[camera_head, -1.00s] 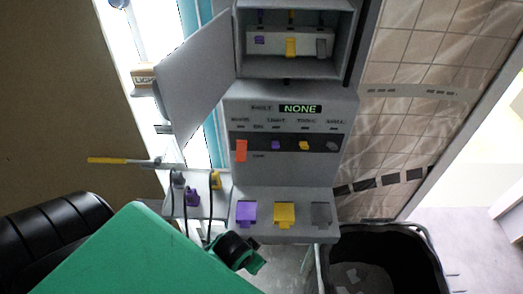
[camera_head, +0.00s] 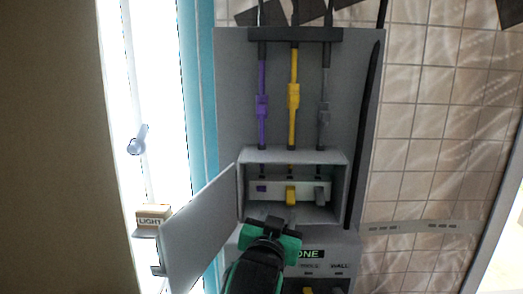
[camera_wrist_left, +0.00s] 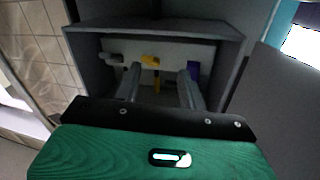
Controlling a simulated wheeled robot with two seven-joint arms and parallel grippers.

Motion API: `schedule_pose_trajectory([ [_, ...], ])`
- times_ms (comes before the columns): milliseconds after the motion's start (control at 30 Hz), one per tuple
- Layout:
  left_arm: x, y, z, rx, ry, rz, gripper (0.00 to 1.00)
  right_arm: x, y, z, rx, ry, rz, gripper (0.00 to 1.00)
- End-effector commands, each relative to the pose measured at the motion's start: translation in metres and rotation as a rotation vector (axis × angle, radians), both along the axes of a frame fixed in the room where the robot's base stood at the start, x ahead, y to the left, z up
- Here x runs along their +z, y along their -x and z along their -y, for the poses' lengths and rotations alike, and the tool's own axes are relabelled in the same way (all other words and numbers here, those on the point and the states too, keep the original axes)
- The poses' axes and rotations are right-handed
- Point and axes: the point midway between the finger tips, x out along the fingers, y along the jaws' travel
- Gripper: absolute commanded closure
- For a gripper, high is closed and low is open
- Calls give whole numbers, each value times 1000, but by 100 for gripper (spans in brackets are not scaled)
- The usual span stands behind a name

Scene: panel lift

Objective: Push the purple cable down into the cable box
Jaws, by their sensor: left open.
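The purple cable (camera_head: 262,92) runs down the grey panel, with a purple connector partway, into the top of the open cable box (camera_head: 345,180). Inside the box, a small purple piece (camera_head: 262,189) sits at the left of a pale strip; in the left wrist view the purple piece (camera_wrist_left: 193,70) is at the right. My left gripper (camera_head: 275,224) is at the box's lower front edge, below the purple piece. Its two fingers (camera_wrist_left: 160,88) are apart with nothing between them, pointing into the box. My right gripper is not in view.
A yellow cable (camera_head: 293,95) and a grey cable (camera_head: 324,110) run beside the purple one. The box's grey door (camera_head: 200,230) hangs open at the left. A tiled wall (camera_head: 425,150) lies to the right.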

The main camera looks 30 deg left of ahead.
Motion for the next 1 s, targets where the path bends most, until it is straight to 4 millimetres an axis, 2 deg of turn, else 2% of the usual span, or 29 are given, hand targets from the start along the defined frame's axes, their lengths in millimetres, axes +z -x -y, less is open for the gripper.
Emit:
schedule_pose_trajectory([
  [33,26,1,-3,18,-3,64,58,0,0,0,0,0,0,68],
  [200,101,13,-12,86,-18,252,58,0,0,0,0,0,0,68],
  [300,135,23,-17,121,-22,338,58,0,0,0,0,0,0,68],
  [400,157,32,-20,147,-26,397,58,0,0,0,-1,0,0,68],
  [533,171,38,-22,163,-29,435,58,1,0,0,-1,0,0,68],
  [667,179,33,-26,167,-31,441,58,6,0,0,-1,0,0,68],
  [767,185,23,-33,168,-33,439,58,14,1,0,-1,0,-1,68],
  [1000,206,-18,-57,167,-33,437,58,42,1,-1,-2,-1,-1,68],
])
